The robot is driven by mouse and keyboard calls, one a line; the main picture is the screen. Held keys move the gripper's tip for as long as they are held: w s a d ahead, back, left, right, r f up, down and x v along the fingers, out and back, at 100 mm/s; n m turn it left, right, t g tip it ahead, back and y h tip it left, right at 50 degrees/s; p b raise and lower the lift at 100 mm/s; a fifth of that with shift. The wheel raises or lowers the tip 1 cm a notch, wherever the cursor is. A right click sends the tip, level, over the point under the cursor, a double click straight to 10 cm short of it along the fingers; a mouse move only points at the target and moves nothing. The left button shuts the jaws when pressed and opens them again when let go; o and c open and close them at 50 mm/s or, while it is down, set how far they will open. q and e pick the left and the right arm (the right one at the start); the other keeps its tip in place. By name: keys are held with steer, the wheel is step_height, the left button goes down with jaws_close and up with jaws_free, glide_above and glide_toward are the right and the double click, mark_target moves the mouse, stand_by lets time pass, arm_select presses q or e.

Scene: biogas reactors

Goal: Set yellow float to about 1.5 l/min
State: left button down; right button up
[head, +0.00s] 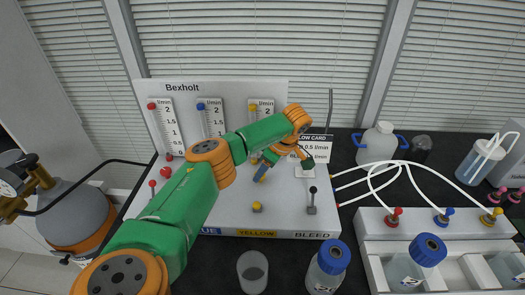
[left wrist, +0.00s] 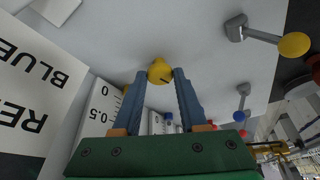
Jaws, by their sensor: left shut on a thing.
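The white Bexholt panel (head: 185,92) carries three l/min scales with red, blue and yellow round parts near their tops. The yellow column (head: 262,107) is the right one, and my arm hides its lower part. My left gripper (head: 263,172) is in front of the panel's foot. In the left wrist view its two blue fingers (left wrist: 160,78) are shut on a yellow knob (left wrist: 160,68) with a dark mark. The yellow scale (left wrist: 100,110) shows 0 and 0.5 there. A yellow patch beside it is partly behind a finger; the float's reading cannot be told.
A yellow-tipped lever (head: 257,207) and a black-tipped bleed lever (head: 311,195) stand on the board. A flow card (head: 316,147) stands to the right.

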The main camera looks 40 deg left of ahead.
arm_select(q)
steer(key=shift+w+f+n+g+b, duration=0.1)
steer(key=shift+n+g+b, duration=0.5)
steer(key=shift+n, duration=1.1)
steer(key=shift+c, duration=2.2)
jaws_free()
steer(key=shift+a, duration=0.15)
steer(key=p+v, duration=0.7)
steer(key=shift+p, duration=0.4)
